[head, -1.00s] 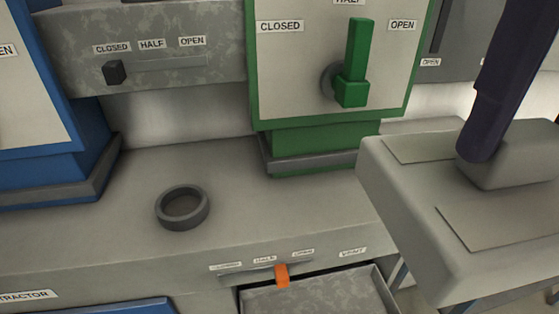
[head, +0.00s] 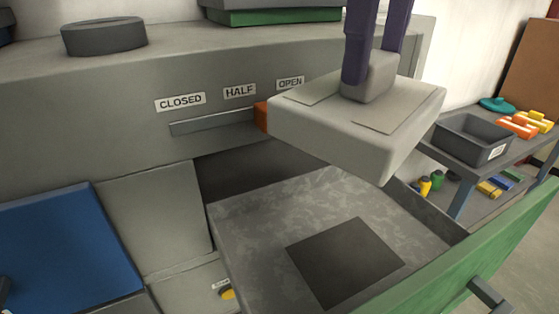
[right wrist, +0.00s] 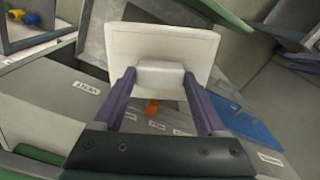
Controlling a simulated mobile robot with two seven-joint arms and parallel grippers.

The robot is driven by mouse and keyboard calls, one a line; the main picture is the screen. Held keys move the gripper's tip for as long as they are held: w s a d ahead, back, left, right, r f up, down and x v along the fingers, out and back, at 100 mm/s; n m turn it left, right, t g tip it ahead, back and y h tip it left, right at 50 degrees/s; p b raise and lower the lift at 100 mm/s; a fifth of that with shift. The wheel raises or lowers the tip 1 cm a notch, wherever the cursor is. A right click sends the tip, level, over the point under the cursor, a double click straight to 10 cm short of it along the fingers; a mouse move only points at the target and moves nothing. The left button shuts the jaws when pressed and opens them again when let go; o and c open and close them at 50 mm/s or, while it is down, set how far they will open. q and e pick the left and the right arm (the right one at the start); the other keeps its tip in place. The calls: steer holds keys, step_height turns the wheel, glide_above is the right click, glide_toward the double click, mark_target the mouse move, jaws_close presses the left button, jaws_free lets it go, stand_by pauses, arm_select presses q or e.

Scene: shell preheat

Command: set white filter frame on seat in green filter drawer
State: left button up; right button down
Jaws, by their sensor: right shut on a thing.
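The white filter frame (head: 340,130) is a pale block with a raised grip in the middle. My right gripper (head: 370,78) is shut on that grip and holds the frame above the back of the open green filter drawer (head: 450,255). The frame also shows in the right wrist view (right wrist: 165,48), with the right gripper (right wrist: 160,78) on its grip. The seat (head: 345,262) is a dark square on the drawer floor, in front of and below the frame, in plain sight. My left gripper is not in view.
An orange slider (head: 261,117) sits near the OPEN label, partly hidden by the frame. A dark ring (head: 104,37) lies on the counter. A blue panel (head: 65,250) is at left. A shelf with a grey bin (head: 470,140) and coloured parts stands at right.

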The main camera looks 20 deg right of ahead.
mark_target(377, 101)
steer(key=w+d+f+n+b, duration=0.1)
steer(key=f+n+b, duration=0.1)
steer(key=w+d+f+n+b, duration=0.1)
steer(key=d+f+n+b, duration=0.1)
steer(key=f+n, duration=0.1)
steer(key=w+d+f+n+b, duration=0.1)
steer(key=f+n, duration=0.1)
steer(key=shift+w+d+f+n+b, duration=0.2)
steer(key=shift+w+d+n+b, duration=0.1)
steer(key=shift+b, duration=0.1)
steer(key=shift+w+d+f+n, duration=0.15)
steer(key=shift+d+f+n, duration=0.2)
steer(key=shift+n, duration=0.35)
arm_select(q)
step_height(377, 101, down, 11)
steer(key=b, duration=0.2)
steer(key=shift+b, duration=0.4)
arm_select(e)
steer(key=shift+f, duration=9.9)
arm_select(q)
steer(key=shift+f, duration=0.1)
arm_select(e)
steer(key=shift+f, duration=0.1)
jaws_free()
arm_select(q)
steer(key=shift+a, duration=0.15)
